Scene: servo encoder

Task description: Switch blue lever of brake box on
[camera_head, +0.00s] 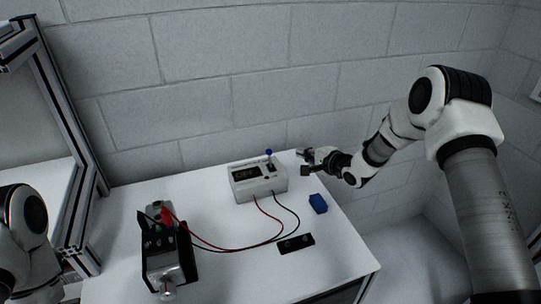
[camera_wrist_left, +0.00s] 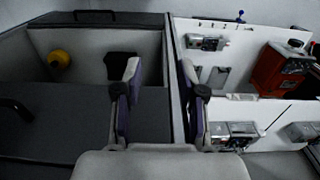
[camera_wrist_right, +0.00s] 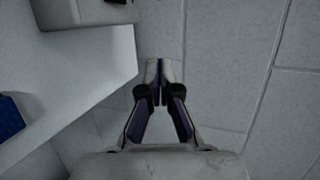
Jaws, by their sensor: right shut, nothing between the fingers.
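The brake box (camera_head: 245,188) is a white box with a dark display, standing at the back right of the white table. Its blue lever (camera_head: 268,153) stands up from the top, tipped with a blue knob. My right gripper (camera_head: 303,161) is to the right of the lever, at the table's back right corner and apart from the box. In the right wrist view its fingertips (camera_wrist_right: 159,68) are together and empty, and part of the white box (camera_wrist_right: 90,22) shows at top left. My left gripper (camera_wrist_left: 160,75) shows in the left wrist view with its fingers apart and nothing between them.
Red and black wires run from the box to a dark motor unit (camera_head: 168,262) at the table's front left. A blue block (camera_head: 318,204) and a black strip (camera_head: 296,243) lie to the right. A metal frame (camera_head: 62,130) stands at left; a wall is close behind.

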